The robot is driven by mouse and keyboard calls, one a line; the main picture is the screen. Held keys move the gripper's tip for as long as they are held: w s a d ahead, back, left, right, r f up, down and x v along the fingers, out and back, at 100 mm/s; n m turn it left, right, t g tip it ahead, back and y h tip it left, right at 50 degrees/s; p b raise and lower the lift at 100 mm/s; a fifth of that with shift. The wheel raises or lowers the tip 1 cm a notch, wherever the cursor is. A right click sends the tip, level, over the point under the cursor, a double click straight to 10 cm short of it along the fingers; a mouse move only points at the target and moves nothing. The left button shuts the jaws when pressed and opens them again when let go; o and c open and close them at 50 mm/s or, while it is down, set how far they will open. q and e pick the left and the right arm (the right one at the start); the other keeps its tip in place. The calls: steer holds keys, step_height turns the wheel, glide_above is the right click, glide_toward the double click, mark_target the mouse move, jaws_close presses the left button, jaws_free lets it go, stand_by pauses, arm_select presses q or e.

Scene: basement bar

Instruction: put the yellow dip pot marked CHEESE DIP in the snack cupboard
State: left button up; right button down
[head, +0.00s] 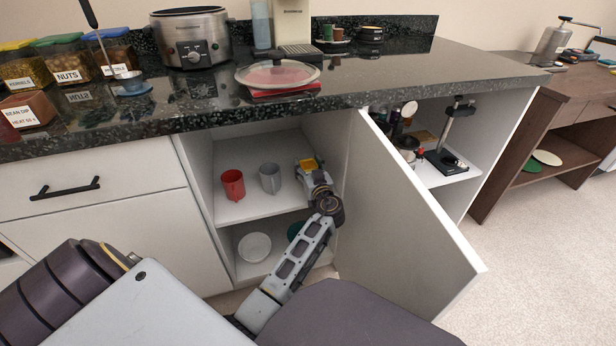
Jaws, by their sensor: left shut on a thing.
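My left gripper (308,170) reaches into an open white cupboard (204,180) under the counter, at the height of its upper shelf. It is shut on a small yellow item (309,164), which looks like the yellow dip pot. The gripper partly hides it, and no marking on it can be read. It is at the right part of the upper shelf, and I cannot tell whether it touches the shelf. My right gripper is not in view.
A red mug (232,184) and a grey mug (270,178) stand left of my gripper on the upper shelf. A white bowl (254,247) is on the lower shelf. The open door (405,225) stands right of my arm. The counter edge (190,121) runs above.

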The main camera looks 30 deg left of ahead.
arm_select(q)
steer(key=shift+f+b, duration=0.85)
steer(key=shift+f, duration=1.35)
steer(key=o, duration=1.2)
steer(key=shift+f, duration=0.1)
steer(key=shift+c, duration=0.2)
